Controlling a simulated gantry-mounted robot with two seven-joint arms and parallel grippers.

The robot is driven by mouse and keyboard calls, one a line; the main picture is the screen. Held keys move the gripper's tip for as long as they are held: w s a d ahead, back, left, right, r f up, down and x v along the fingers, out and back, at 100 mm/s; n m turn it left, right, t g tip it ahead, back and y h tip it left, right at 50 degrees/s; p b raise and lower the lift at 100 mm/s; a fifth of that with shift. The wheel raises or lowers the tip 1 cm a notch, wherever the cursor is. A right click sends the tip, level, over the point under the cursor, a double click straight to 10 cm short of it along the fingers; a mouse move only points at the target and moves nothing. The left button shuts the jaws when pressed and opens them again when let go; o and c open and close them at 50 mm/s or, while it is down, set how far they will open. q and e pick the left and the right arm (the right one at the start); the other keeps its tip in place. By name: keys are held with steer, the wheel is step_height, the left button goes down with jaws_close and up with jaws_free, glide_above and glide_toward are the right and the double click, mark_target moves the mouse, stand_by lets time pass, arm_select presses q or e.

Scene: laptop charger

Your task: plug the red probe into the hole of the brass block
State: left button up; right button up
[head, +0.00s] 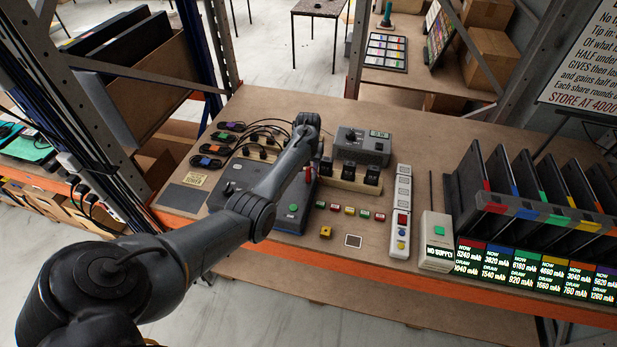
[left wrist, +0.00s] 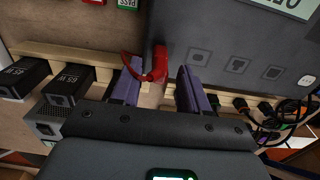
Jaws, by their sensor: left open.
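The red probe (left wrist: 158,62) stands between the two purple fingers of my left gripper (left wrist: 160,70) in the left wrist view. The fingers are apart, with a gap on both sides of it. A red cable loops off to its left. In the head view a bit of red (head: 308,174) shows beside my wrist, and my arm hides most of the left gripper there. A small yellow block with a dark spot on top, which looks like the brass block (head: 326,232), sits near the bench's front edge. My right gripper is not in view.
A blue-based tester box (head: 290,222) lies beside the probe. Black chargers (head: 372,174) stand on a wooden rail behind. A white power strip (head: 402,195), a label box (head: 436,238) and a laptop rack (head: 540,212) fill the right.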

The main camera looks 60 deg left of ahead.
arm_select(q)
steer(key=shift+p, duration=0.3)
stand_by(0.5)
jaws_close()
